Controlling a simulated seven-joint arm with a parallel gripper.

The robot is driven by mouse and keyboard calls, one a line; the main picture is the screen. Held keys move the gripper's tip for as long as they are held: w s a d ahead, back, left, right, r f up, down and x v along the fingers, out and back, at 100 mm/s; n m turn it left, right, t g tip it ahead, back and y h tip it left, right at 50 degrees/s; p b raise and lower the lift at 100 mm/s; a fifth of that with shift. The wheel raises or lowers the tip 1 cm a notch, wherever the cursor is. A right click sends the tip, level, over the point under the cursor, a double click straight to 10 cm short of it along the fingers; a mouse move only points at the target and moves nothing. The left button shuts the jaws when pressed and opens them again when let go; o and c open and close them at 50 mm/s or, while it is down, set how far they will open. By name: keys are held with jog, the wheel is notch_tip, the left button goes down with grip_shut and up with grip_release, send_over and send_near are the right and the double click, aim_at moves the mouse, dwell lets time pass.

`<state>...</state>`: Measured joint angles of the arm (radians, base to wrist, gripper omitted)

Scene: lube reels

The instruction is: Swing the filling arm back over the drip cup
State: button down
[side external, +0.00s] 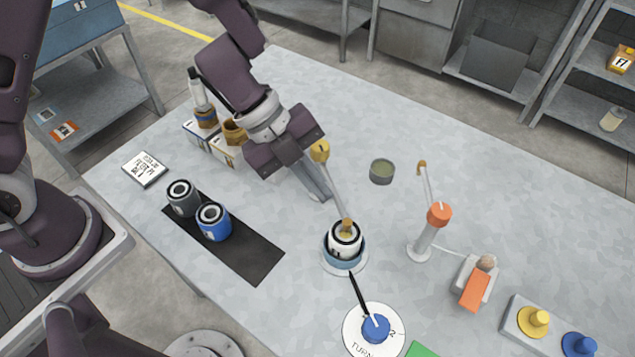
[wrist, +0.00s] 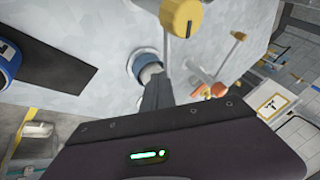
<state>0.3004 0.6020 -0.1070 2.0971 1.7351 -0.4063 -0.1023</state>
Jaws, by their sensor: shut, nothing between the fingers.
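The filling arm (side external: 334,187) is a thin grey bar on a post with a yellow cap (side external: 320,151). Its brown tip is over the white reel (side external: 345,238) in a blue-rimmed holder (side external: 344,258). The drip cup (side external: 382,171), a small grey-green cup, stands apart, right of the yellow cap, with nothing over it. My gripper (side external: 318,193) is shut and empty, low beside the post on its left. In the wrist view, my shut fingers (wrist: 157,92) are below the yellow cap (wrist: 182,17), beside the holder (wrist: 143,64). I cannot tell whether they touch the post.
An orange-capped post (side external: 438,214) with its own thin arm stands at right. A dark reel (side external: 182,197) and a blue reel (side external: 214,222) stand on a black mat (side external: 263,266). A turn dial (side external: 375,329) is in front. Table space beyond the drip cup is clear.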

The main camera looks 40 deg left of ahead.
jog(key=shift+w+d+n, duration=0.15)
jog(key=shift+d+n, duration=0.1)
jog(key=shift+n, duration=0.05)
jog(key=w+d+n+t, duration=0.1)
jog(key=n, duration=0.1)
jog(key=w+d+n+t+y, duration=0.1)
jog(key=shift+n, duration=0.4)
jog(key=w+n+t+y, duration=0.3)
jog(key=w+n+y, duration=0.2)
jog(key=w+n, duration=0.4)
jog(key=shift+w+a+n+y, duration=0.15)
jog(key=shift+w+n+y, duration=0.2)
jog(key=shift+n, duration=0.45)
